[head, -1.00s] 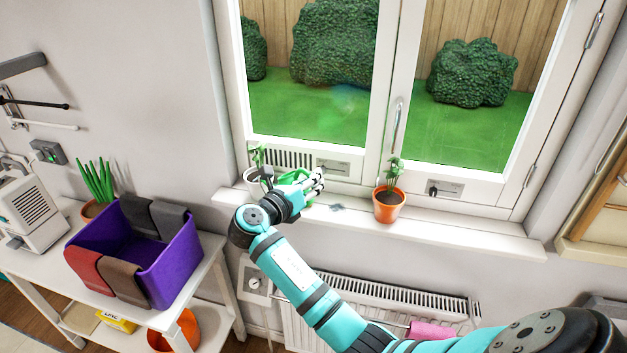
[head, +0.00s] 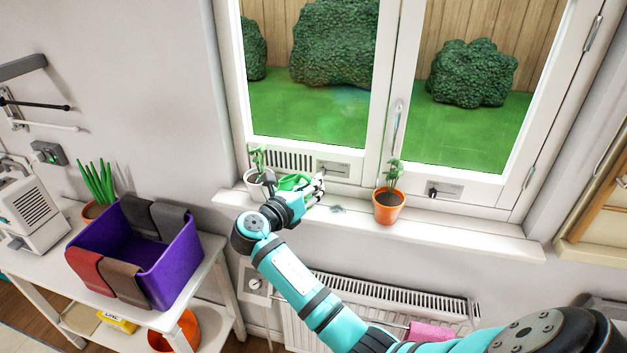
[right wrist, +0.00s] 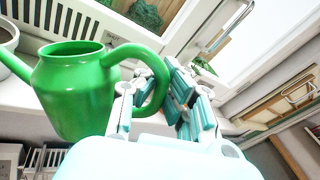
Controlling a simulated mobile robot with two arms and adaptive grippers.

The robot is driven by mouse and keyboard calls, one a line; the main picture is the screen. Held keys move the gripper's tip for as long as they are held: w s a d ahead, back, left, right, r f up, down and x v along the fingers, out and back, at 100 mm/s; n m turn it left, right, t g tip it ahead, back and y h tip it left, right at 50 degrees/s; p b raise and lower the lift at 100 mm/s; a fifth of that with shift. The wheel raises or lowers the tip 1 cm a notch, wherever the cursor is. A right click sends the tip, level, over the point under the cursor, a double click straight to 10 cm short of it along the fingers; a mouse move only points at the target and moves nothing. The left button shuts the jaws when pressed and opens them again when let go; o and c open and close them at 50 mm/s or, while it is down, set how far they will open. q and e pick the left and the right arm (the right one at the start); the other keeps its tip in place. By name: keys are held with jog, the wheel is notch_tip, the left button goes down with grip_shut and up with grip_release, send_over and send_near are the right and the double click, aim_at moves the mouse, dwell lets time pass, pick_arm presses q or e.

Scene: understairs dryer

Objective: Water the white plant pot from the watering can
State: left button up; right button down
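The green watering can (head: 290,182) stands on the windowsill; its body (right wrist: 75,95) fills the left of the right wrist view, with the spout pointing left. The white plant pot (head: 255,188) holds a small green plant and stands just left of the can. Its rim shows at the left edge of the right wrist view (right wrist: 7,36). My right gripper (head: 317,186) is at the can's handle, with its fingers apart on either side of the handle in the right wrist view (right wrist: 152,100). Firm contact is not clear. My left gripper is out of view.
An orange pot (head: 388,206) with a plant stands right of my gripper on the windowsill (head: 460,233). A radiator (head: 440,300) is below. A purple bin (head: 175,262) with cloths over its rim sits on a white table at left.

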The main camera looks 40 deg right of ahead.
pick_arm(q)
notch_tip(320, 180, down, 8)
jog(key=b, duration=0.9)
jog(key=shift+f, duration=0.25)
pick_arm(e)
notch_tip(320, 180, down, 10)
jog(key=m+h, duration=0.1)
jog(key=m, duration=0.4)
jog(key=shift+s+d+m, duration=0.2)
jog(key=shift+s+m, duration=0.1)
jog(key=shift+m, duration=0.1)
jog(key=shift+r, duration=0.1)
pick_arm(q)
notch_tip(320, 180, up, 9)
jog(key=p, duration=0.8)
jog(key=shift+p, duration=0.35)
pick_arm(e)
jog(key=s+a+r, duration=0.4)
jog(key=s+a, duration=0.2)
jog(key=a, duration=0.1)
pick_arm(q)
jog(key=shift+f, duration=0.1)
